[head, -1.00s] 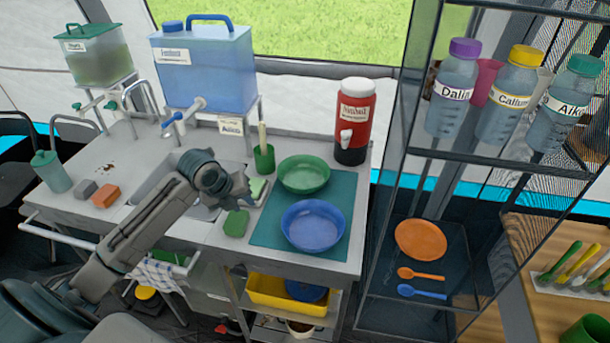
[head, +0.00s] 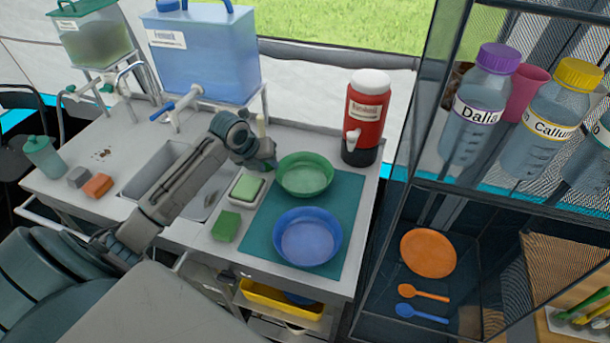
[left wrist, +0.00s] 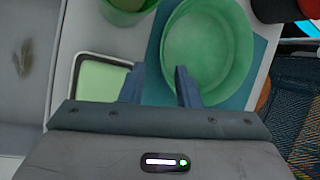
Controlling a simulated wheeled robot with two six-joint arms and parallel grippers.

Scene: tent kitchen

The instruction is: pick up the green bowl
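The green bowl (head: 305,175) sits on the far part of the teal mat, behind the blue bowl (head: 307,236). My left gripper (head: 270,163) is just left of the green bowl, close to its rim; I cannot tell whether it touches. In the left wrist view the two fingers of my left gripper (left wrist: 158,75) are apart with nothing held between them. There the green bowl (left wrist: 207,50) lies ahead and to the right, with the right finger overlapping its near left rim. My right gripper is not in view.
A soap dish (head: 246,189) and a green sponge (head: 226,227) lie left of the teal mat (head: 346,200). A red drink dispenser (head: 366,118) stands behind right. A green cup (left wrist: 122,8) is just beyond the left finger. A glass shelf (head: 400,215) rises at right.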

